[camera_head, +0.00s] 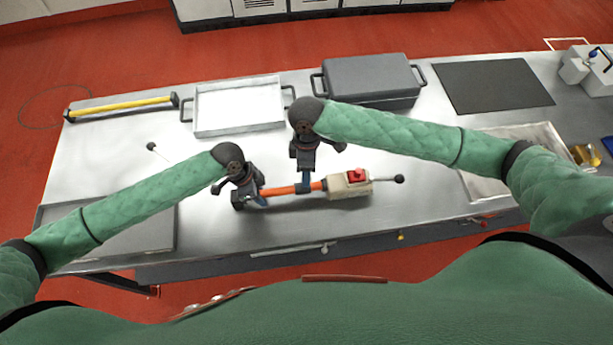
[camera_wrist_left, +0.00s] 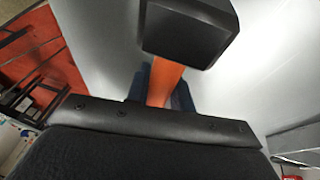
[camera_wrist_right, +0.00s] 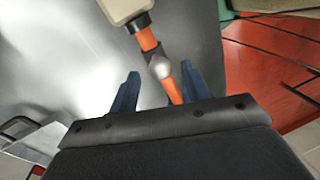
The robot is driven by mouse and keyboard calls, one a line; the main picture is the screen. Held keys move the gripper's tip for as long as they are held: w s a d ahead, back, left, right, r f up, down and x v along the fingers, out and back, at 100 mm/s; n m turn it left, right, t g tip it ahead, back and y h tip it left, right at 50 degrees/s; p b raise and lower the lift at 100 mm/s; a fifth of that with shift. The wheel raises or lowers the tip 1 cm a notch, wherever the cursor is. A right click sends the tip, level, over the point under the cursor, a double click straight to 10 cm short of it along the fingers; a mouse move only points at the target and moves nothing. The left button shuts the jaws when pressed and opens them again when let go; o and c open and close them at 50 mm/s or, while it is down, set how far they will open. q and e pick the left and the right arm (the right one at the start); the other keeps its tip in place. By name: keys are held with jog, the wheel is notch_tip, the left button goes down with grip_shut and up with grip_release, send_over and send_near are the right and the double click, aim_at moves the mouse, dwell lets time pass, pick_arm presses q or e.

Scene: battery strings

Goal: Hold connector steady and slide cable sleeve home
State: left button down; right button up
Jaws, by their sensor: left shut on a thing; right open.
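An orange cable (camera_head: 280,190) runs across the front of the steel bench. Its right end meets a beige housing (camera_head: 350,186) with a red block on top. My left gripper (camera_head: 261,200) is shut on the orange cable, whose held part shows in the left wrist view (camera_wrist_left: 165,82). A black block (camera_wrist_left: 188,30) lies just beyond its fingers. My right gripper (camera_head: 305,184) is open over the cable beside the housing; its blue fingers stand apart around the cable (camera_wrist_right: 172,92). A dark band with a shiny grey piece (camera_wrist_right: 160,68) sits on the cable near the housing (camera_wrist_right: 125,8). I cannot tell which part is the sleeve.
A rod with a black knob (camera_head: 398,179) sticks out right of the housing. Behind are a white tray (camera_head: 238,128), a grey case (camera_head: 385,98) and a dark mat (camera_head: 492,86). A yellow bar (camera_head: 120,107) lies at the back left. The bench left of centre is mostly clear.

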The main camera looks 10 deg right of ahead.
jog(key=shift+s+a+f, duration=0.1)
jog(key=shift+s+f, duration=0.1)
jog(key=shift+f, duration=0.65)
jog(key=shift+s+f, duration=0.15)
jog(key=shift+f, duration=0.7)
jog(key=shift+c, duration=0.5)
grip_shut()
